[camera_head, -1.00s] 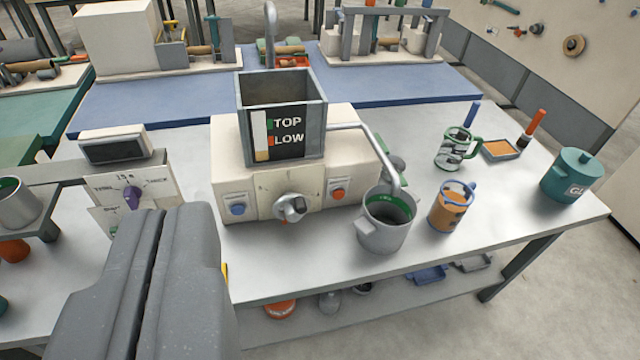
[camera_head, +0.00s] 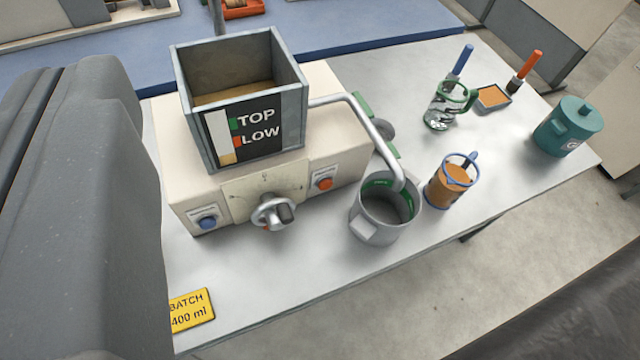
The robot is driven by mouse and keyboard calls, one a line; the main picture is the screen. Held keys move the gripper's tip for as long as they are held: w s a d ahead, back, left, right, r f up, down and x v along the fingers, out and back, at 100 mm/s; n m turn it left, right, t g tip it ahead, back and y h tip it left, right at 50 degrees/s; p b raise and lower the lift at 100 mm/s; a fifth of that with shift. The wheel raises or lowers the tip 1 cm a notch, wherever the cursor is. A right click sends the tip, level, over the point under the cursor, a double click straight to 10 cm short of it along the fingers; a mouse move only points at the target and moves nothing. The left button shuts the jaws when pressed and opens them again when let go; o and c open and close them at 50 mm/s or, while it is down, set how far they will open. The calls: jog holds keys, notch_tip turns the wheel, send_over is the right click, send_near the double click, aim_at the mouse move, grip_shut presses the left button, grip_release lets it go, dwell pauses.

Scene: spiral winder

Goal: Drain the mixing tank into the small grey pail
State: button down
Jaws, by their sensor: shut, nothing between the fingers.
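The mixing tank (camera_head: 288,78) is an open grey box on a cream base (camera_head: 345,165). Some brown material shows low inside it. Its front label reads TOP and LOW. A metal knob (camera_head: 274,213) sits on the base front, between a blue button (camera_head: 207,222) and an orange button (camera_head: 324,184). A bent spout pipe (camera_head: 372,125) runs from the tank and ends over the small grey pail (camera_head: 372,228). The pail stands upright with a green band inside; its contents are unclear. My gripper (camera_head: 85,85) is shut and empty, large at the left, left of the tank.
Right of the pail stands a clear jug (camera_head: 453,182) with orange-brown contents. A yellow batch sign (camera_head: 190,311) reads 400 ml.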

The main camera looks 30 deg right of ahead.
jog(key=w+d+f+m+g+h+p, duration=0.15)
jog(key=w+d+f+m, duration=0.25)
jog(key=w+f, duration=0.45)
jog(key=w+d+f+m+g+h+p, duration=0.15)
jog(key=w+d+f+m+g, duration=0.3)
jog(key=f, duration=0.75)
jog(key=m+g+h, duration=0.1)
jog(key=m+g, duration=0.2)
jog(key=m, duration=0.5)
send_near(326, 185)
jog(key=s+a+r, duration=0.1)
jog(key=s+a, duration=0.1)
jog(key=shift+s+d+r+p, duration=0.1)
jog(key=shift+d+r+p, duration=0.05)
jog(key=shift+p, duration=0.2)
jog(key=shift+s+b+x, duration=0.2)
jog(key=shift+b+x, duration=0.15)
jog(key=shift+x, duration=4.65)
jog(key=shift+d, duration=0.2)
